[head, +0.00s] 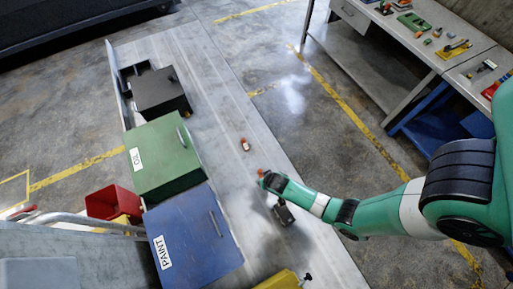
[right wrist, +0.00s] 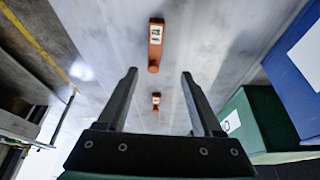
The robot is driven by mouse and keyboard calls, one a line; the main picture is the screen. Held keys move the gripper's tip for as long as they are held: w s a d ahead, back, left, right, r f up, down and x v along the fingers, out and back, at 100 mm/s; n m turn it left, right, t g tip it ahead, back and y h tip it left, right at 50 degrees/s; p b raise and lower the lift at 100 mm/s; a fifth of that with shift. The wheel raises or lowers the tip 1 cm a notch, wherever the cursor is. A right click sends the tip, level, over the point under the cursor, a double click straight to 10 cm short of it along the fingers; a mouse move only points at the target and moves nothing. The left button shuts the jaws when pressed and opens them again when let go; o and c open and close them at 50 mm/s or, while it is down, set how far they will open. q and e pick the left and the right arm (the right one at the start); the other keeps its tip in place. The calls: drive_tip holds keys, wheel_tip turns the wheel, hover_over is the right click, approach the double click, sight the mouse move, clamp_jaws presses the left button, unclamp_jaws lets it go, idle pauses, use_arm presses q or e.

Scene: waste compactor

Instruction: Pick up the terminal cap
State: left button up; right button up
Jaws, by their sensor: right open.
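Two small orange pieces with pale labels lie on the grey surface. I cannot tell which is the terminal cap. In the right wrist view, the larger orange piece (right wrist: 155,45) is beyond the fingertips, and the smaller orange piece (right wrist: 156,100) shows between the fingers. In the head view, one orange piece (head: 245,144) lies clear on the surface. Another bit of orange (head: 261,173) shows at the end of my right arm, mostly hidden. My right gripper (right wrist: 159,73) is open and empty. It shows as a dark shape in the head view (head: 283,213). My left gripper is out of view.
A black box (head: 160,92), a green box (head: 162,158) and a blue box (head: 195,240) labelled PAINT line the left side of the surface. A red bin (head: 112,202) stands farther left. A workbench (head: 440,50) with small items is at upper right. The upper surface is clear.

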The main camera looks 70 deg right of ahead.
drive_tip(key=r, duration=0.2)
drive_tip(key=b, duration=0.6)
hover_over(262, 176)
drive_tip(key=s+a, duration=0.2)
wheel_tip(262, 176, down, 7)
drive_tip(key=shift+w+r, duration=0.1)
drive_tip(key=shift+r, duration=0.1)
drive_tip(key=shift+w+f, duration=0.1)
drive_tip(key=b+x, duration=0.3)
drive_tip(key=x, duration=0.1)
drive_tip(key=shift+d+f, duration=0.1)
drive_tip(key=shift+d, duration=0.05)
drive_tip(key=shift+d+f, duration=0.15)
drive_tip(key=shift+f, duration=0.2)
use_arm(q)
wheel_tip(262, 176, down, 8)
use_arm(e)
clamp_jaws()
